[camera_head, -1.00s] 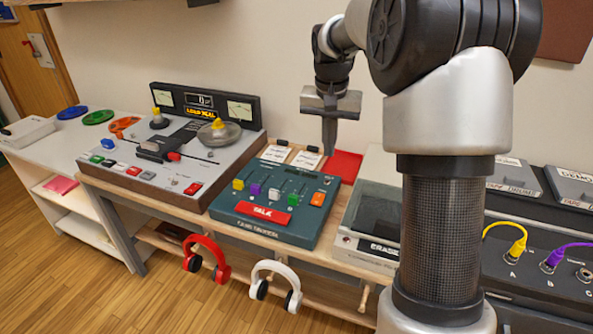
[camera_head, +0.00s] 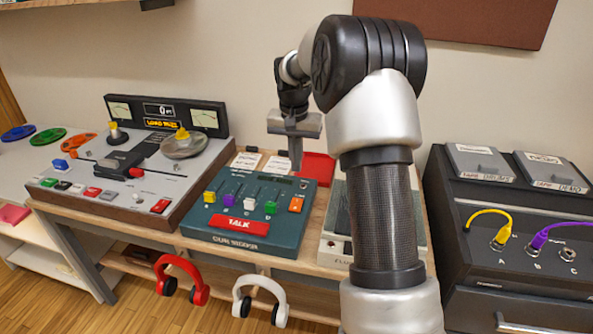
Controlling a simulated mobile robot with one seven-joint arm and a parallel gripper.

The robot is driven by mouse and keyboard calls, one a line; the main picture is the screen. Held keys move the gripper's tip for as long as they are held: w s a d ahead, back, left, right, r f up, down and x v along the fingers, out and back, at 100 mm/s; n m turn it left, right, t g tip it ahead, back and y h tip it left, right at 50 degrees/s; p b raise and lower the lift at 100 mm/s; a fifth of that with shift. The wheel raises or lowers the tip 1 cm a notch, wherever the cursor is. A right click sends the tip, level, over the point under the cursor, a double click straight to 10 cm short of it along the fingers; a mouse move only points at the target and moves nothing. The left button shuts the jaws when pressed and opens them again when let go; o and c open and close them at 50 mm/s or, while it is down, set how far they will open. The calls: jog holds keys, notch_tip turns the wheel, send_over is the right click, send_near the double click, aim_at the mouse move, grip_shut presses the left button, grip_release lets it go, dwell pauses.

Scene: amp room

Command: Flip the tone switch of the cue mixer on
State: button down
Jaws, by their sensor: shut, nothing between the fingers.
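The cue mixer (camera_head: 203,230) is a teal box on the wooden bench. It has several coloured fader knobs, a red TALK button (camera_head: 239,226) and an orange switch-like piece (camera_head: 296,204) at its right side. Small dark details lie along its back edge. I cannot tell for sure which part is the tone switch or how it is set. My gripper (camera_head: 296,166) is shut and empty, pointing down over the back right part of the mixer. I cannot tell its exact height or whether it touches anything.
A tape machine (camera_head: 70,165) with reels stands left of the mixer. White cards (camera_head: 247,161) and a red sheet (camera_head: 319,167) lie behind it. Red headphones (camera_head: 198,283) and white headphones (camera_head: 278,290) hang in front. A patch bay (camera_head: 470,262) with cables stands right.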

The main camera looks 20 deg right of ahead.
aim_at(297, 203)
jog(key=f, duration=0.4)
jog(key=w+f+b, duration=0.1)
jog(key=f, duration=0.3)
jog(key=f+b, duration=0.1)
jog(key=f, duration=0.3)
jog(key=shift+w+d, duration=0.15)
jog(key=shift+d, duration=0.25)
jog(key=shift+f, duration=0.2)
jog(key=shift+s+a+r, duration=0.2)
jog(key=shift+s+a, duration=0.2)
jog(key=shift+s, duration=0.2)
jog(key=shift+r, duration=0.1)
notch_tip(297, 203, up, 14)
jog(key=w+d+p, duration=0.1)
jog(key=p, duration=0.3)
jog(key=shift+w+p, duration=0.2)
jog(key=shift+p, duration=0.1)
